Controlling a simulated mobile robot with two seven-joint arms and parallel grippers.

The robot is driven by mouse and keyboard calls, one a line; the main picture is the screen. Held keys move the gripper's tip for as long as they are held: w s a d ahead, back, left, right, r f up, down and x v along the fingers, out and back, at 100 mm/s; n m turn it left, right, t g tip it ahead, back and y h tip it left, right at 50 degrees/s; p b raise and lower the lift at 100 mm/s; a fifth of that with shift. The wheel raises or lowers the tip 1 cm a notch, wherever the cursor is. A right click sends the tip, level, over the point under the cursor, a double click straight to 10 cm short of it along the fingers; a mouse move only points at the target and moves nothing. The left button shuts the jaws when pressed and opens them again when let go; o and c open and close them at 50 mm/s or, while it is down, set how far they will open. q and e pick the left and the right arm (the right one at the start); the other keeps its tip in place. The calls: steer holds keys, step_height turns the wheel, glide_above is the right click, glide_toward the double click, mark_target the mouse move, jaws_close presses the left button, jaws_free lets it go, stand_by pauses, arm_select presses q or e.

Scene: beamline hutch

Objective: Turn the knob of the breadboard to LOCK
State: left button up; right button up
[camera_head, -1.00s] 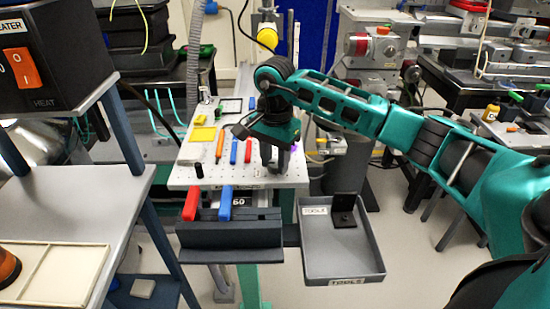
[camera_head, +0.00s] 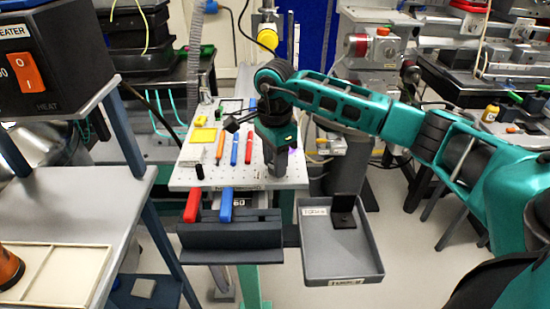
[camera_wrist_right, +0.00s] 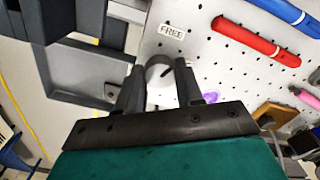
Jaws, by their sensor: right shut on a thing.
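The breadboard (camera_head: 232,177) is a pale perforated plate in the middle of the head view. My right gripper (camera_head: 279,172) points down at its right part and hides the knob there. In the right wrist view, my right gripper (camera_wrist_right: 158,88) is shut on the grey knob (camera_wrist_right: 160,72), with one finger on each side. A FREE label (camera_wrist_right: 172,31) shows on the board beyond the knob. I cannot read a LOCK label in any view. My left gripper is not in view.
Red, blue and orange tools, such as the red one (camera_head: 249,151), lie on the board left of my gripper. A grey tray (camera_head: 340,262) stands at its front right, beside a dark rack (camera_head: 230,236) with red and blue handles. A shelf (camera_head: 80,200) stands at left.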

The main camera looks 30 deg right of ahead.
steer(key=m, duration=0.3)
steer(key=shift+r, duration=0.1)
steer(key=m+p, duration=0.1)
steer(key=m, duration=0.3)
steer(key=m+p, duration=0.1)
steer(key=m, duration=0.2)
steer(key=shift+w+m+p, duration=0.1)
steer(key=shift+m+p, duration=0.25)
steer(key=shift+m, duration=1.05)
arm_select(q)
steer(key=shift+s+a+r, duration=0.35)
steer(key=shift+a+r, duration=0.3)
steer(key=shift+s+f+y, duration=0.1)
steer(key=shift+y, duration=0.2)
arm_select(e)
steer(key=shift+m, duration=0.3)
steer(key=o, duration=1)
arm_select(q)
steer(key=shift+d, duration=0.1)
arm_select(e)
steer(key=shift+o, duration=0.2)
